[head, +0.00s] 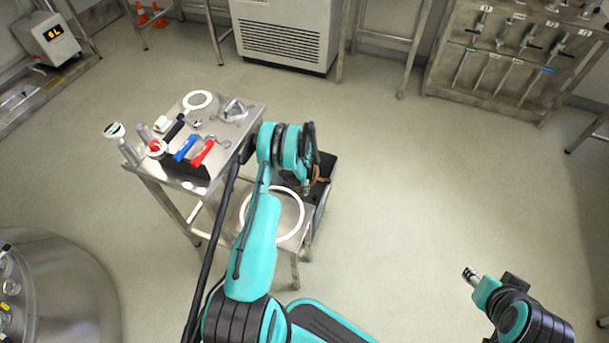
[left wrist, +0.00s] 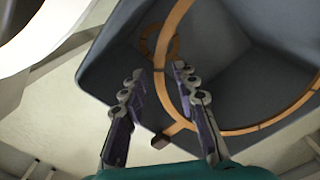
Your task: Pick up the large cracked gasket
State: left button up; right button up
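A large orange-brown ring gasket (left wrist: 270,126) lies in a dark grey bin (left wrist: 105,68) in the left wrist view, partly outside the frame. A short tab with a dark end sticks out from it. A smaller brown ring (left wrist: 150,40) lies deeper in the bin. My left gripper (left wrist: 158,72) is open over the bin, its fingers apart near the left arc of the large ring; contact cannot be told. In the head view the left gripper (head: 306,190) is partly hidden by its arm, beside the bin (head: 322,208). My right gripper (head: 470,273) is at the lower right, away from everything.
A large white ring (head: 293,230) lies on a low metal stand beside the bin. A steel table (head: 238,132) behind it holds another white ring, red and blue handled tools and other parts. A tool rack (head: 440,85) stands at the back right. The floor between is clear.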

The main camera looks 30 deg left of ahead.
pick_arm(q)
grip_shut()
jog(key=shift+r, duration=0.15)
jog(key=shift+r, duration=0.35)
notch_tip(320, 180, up, 4)
jog(key=p, duration=0.2)
jog(key=shift+d+r+p, duration=0.1)
jog(key=shift+r+p, duration=0.1)
jog(key=shift+p, duration=0.15)
jog(key=w+d+r+p, duration=0.3)
jog(key=d+r, duration=0.3)
jog(key=d, duration=0.4)
jog(key=shift+w+d, duration=0.4)
jog(key=shift+w, duration=0.05)
